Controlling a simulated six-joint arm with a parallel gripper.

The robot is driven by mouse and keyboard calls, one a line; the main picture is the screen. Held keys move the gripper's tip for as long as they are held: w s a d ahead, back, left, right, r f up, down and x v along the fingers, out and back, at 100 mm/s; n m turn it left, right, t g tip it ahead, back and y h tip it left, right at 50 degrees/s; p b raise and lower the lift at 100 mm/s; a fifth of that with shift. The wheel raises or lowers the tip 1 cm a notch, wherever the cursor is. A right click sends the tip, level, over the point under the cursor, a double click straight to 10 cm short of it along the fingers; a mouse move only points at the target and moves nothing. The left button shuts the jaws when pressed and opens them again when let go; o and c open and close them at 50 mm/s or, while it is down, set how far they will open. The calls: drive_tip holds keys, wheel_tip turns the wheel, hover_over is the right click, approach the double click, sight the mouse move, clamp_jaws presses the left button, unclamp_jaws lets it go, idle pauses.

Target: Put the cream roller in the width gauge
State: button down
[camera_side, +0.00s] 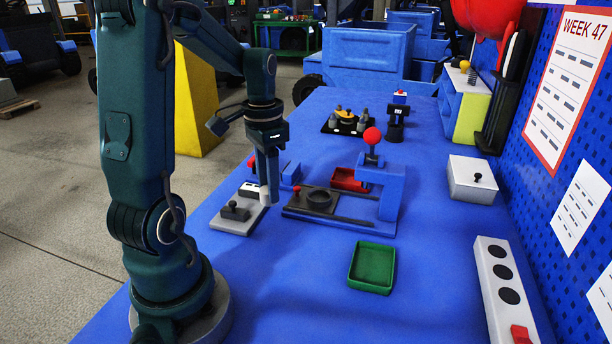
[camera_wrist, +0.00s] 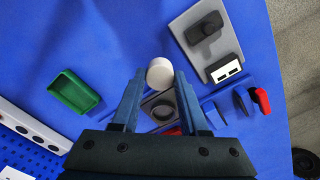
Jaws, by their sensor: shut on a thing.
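The cream roller (camera_side: 265,196) is a short pale cylinder between the fingertips of my gripper (camera_side: 267,183). In the wrist view the roller (camera_wrist: 159,72) shows its round end, with a finger on each side. My gripper is shut on it and holds it above the bench. A light grey plate (camera_side: 243,224), which looks like the width gauge, lies just left of the roller in the side view. In the wrist view this plate (camera_wrist: 184,25) is at upper right.
A blue press-like fixture (camera_side: 390,197) with a red ball knob (camera_side: 372,135), a dark ring (camera_side: 318,199) and a red tray (camera_side: 348,180) stands to the right. A green tray (camera_side: 372,267) sits nearer. A white box (camera_side: 472,181) is farther right. Bench around the green tray is clear.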

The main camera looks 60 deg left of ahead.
drive_tip(key=s+a+r, duration=0.3)
drive_tip(key=s, duration=0.1)
drive_tip(key=n, duration=1)
hover_over(245, 204)
drive_tip(key=shift+m, duration=0.3)
wheel_tip(245, 204, down, 9)
drive_tip(key=shift+r, duration=0.1)
drive_tip(key=shift+c, duration=2.1)
unclamp_jaws()
